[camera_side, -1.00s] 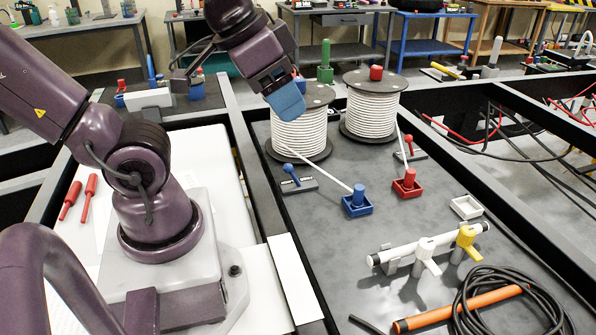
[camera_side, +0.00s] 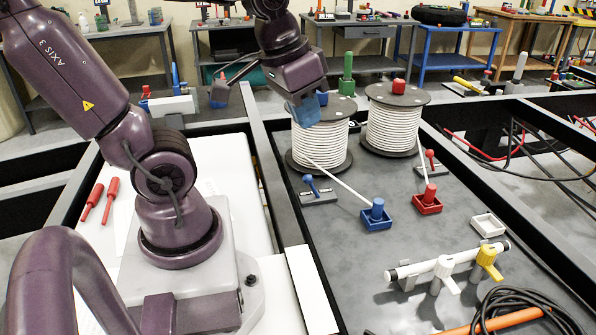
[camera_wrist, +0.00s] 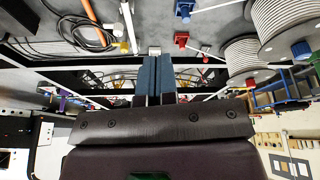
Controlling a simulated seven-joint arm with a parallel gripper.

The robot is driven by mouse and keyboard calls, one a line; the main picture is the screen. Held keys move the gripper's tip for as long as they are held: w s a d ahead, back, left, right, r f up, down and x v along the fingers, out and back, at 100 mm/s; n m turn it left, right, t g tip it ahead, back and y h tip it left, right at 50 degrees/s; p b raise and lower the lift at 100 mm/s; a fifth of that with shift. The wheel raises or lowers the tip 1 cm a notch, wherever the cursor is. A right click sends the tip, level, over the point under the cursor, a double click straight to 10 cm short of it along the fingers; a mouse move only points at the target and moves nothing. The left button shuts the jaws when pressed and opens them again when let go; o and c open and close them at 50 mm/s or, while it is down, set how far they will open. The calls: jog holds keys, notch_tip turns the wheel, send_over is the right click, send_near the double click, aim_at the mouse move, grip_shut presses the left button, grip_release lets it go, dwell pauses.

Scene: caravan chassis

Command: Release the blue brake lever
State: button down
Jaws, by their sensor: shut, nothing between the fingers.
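The blue brake lever (camera_side: 311,184) tilts up from a small grey slotted plate (camera_side: 318,197), in front of the left white cable drum (camera_side: 320,145). My gripper (camera_side: 306,111) is up at the drum's top in the side view, well above the lever and apart from it. Its blue fingers are shut side by side with nothing between them, as the wrist view also shows (camera_wrist: 155,76). The fingers partly hide the drum's rim and a blue knob (camera_side: 323,98) on top. I cannot make out the blue lever in the wrist view.
A second drum (camera_side: 393,125) stands right of the first, with a red lever (camera_side: 430,157) beside it. A blue plug (camera_side: 377,210) and a red plug (camera_side: 430,194) stand in trays, cables running to them. A dark chassis rail (camera_side: 275,175) runs left of the lever.

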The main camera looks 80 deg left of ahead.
jog(key=a+f+n+h, duration=0.1)
jog(key=a+f, duration=0.4)
jog(key=a, duration=0.5)
jog(key=s+a+f+n+h, duration=0.1)
jog(key=a+f+n, duration=0.2)
jog(key=a+f, duration=0.3)
jog(key=a+f+n+h, duration=0.1)
jog(key=a+f, duration=0.5)
jog(key=a, duration=0.7)
jog(key=shift+s+a+f+n+g+h, duration=0.2)
jog(key=shift+a+f+n+g+h, duration=0.15)
jog(key=shift+n, duration=0.45)
jog(key=shift+r, duration=0.1)
send_near(313, 187)
jog(key=s+a+f, duration=0.2)
jog(key=f, duration=0.1)
jog(key=s+a+f, duration=0.1)
jog(key=s, duration=0.1)
jog(key=shift+s+f, duration=0.15)
jog(key=shift+f, duration=0.2)
jog(key=shift+w+d+f, duration=0.15)
jog(key=shift+w+d, duration=0.35)
jog(key=shift+w, duration=0.1)
jog(key=shift+w+d+f, duration=0.15)
jog(key=shift+w+d, duration=0.35)
jog(key=shift+w, duration=0.1)
jog(key=shift+w+d, duration=0.35)
